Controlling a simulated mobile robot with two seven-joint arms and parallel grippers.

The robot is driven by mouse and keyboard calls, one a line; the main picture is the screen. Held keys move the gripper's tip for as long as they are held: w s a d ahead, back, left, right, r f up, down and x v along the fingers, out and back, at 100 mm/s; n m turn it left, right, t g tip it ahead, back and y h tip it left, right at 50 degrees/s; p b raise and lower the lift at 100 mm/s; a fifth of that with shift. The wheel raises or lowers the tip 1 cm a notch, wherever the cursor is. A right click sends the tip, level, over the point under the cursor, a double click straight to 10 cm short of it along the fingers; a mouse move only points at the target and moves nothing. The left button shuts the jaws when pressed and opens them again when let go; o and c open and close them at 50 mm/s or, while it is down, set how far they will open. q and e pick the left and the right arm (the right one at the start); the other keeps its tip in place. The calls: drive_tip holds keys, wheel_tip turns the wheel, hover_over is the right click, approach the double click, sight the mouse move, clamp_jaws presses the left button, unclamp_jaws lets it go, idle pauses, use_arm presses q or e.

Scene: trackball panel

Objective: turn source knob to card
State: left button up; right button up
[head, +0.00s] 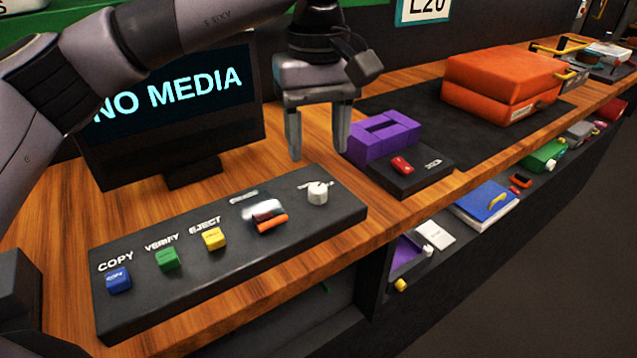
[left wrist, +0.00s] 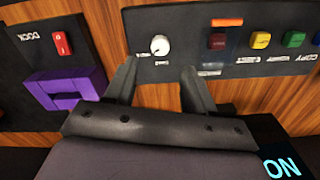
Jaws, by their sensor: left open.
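The source knob (head: 318,192) is a small white round knob at the right end of the black control panel (head: 200,283). In the left wrist view the knob (left wrist: 160,45) sits beyond the fingertips, roughly between them, with small white lettering beside it too small to read. My left gripper (head: 318,155) is open and empty, pointing down above and behind the knob, apart from it. It also shows in the left wrist view (left wrist: 158,72). My right gripper is not in view.
Blue, green and yellow buttons and a covered red switch (head: 266,217) line the panel. A monitor (head: 180,115) reading "NO MEDIA" stands behind. A purple dock (head: 383,137) and an orange case (head: 500,85) are to the right. A lower shelf holds several small items.

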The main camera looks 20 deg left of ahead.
sight(318, 188)
use_arm(q)
drive_tip(key=shift+f, duration=3.6)
clamp_jaws()
